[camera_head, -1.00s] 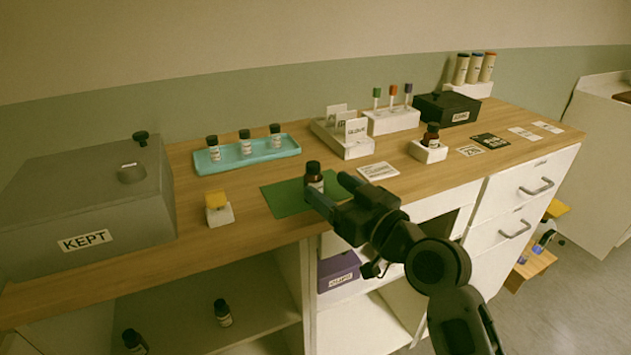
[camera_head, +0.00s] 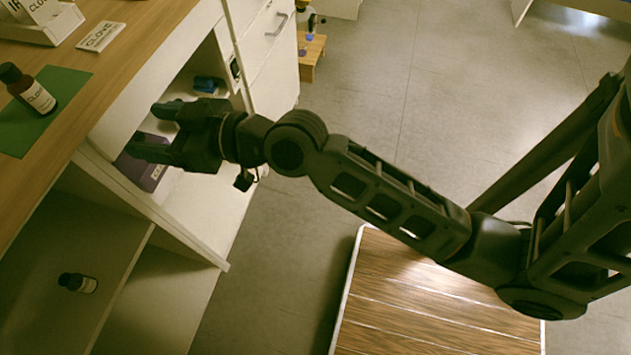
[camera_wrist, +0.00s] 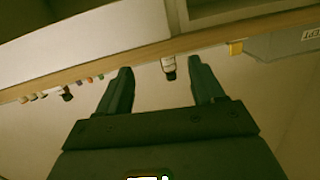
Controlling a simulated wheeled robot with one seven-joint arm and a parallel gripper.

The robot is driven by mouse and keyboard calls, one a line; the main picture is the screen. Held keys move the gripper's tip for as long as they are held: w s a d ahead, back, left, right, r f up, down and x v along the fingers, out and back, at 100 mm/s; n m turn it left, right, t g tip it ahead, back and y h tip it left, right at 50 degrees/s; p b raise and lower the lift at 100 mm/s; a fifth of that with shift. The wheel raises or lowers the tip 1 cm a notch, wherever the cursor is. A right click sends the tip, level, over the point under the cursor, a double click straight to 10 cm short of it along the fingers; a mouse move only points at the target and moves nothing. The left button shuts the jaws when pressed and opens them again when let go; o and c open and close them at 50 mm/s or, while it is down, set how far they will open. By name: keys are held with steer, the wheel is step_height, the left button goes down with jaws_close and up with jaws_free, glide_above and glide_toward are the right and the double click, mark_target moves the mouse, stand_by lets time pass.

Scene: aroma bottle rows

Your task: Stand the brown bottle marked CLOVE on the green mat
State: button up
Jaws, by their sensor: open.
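The brown bottle (camera_head: 29,89) stands on the green mat (camera_head: 66,84) at the left edge of the head view. Its pale label seems to read CLOVE. It has a dark cap and looks upright, with nothing touching it. My gripper (camera_head: 150,130) is open and empty, off the counter's front edge and well clear of the bottle. In the wrist view the bottle (camera_wrist: 168,68) shows upside down between the open fingers, some way beyond them.
A flat CLOVE card (camera_head: 100,36) and a white card holder (camera_head: 62,24) lie beyond the mat. A dark bottle (camera_head: 77,283) is on the lower shelf. A purple box (camera_head: 150,172) sits in the cabinet below my gripper. Open floor lies to the right.

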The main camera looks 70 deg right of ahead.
steer(key=s+f+m+g+h, duration=0.1)
steer(key=s+f, duration=0.1)
steer(key=s, duration=0.5)
steer(key=s+f+h, duration=0.1)
steer(key=s+f, duration=0.2)
steer(key=s, duration=0.5)
steer(key=s+a+r+g, duration=0.1)
steer(key=s+r, duration=0.3)
steer(key=s, duration=1.1)
steer(key=shift+a+n+y, duration=0.3)
steer(key=shift+a, duration=0.4)
